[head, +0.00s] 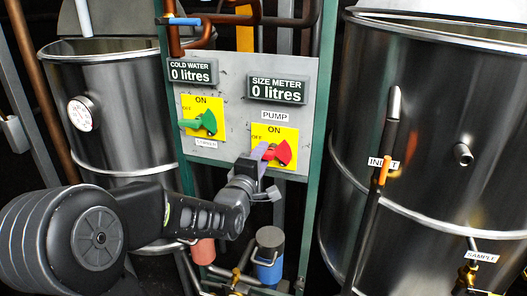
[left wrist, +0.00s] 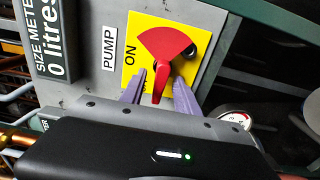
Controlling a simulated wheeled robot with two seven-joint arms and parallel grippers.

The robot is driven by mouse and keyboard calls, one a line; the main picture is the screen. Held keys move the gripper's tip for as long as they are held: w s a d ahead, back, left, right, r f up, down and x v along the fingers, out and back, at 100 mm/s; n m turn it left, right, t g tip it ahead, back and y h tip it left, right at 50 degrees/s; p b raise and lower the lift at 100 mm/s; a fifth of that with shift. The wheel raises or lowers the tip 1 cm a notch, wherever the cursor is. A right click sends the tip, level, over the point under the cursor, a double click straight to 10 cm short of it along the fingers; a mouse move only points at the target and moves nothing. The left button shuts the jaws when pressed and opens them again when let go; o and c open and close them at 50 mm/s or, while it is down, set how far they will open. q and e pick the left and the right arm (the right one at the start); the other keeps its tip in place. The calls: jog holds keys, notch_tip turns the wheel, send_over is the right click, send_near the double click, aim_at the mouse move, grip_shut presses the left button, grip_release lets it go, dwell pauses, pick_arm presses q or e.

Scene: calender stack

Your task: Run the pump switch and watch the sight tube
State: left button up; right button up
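The red pump switch (head: 283,153) sits on a yellow plate under the PUMP label, its narrow handle pointing left toward OFF. It also shows in the left wrist view (left wrist: 168,46). My left gripper (head: 262,158) is at this switch. In the left wrist view its purple fingers (left wrist: 160,88) stand on either side of the red handle, with small gaps visible, so it looks open around it. The size meter (head: 277,90) above reads 0 litres. A thin upright tube (head: 378,190) with an orange part stands before the right tank; I cannot tell if it is the sight tube.
A green switch (head: 204,122) on another yellow plate is left of the pump switch, below a cold water display (head: 192,72) reading 0 litres. Steel tanks stand left (head: 125,75) and right (head: 440,110). Pipes and a blue canister (head: 269,268) are below the panel.

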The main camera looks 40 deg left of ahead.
pick_arm(q)
jog(key=shift+w+a, duration=0.25)
jog(key=shift+w, duration=0.45)
jog(key=shift+c, duration=0.6)
grip_shut()
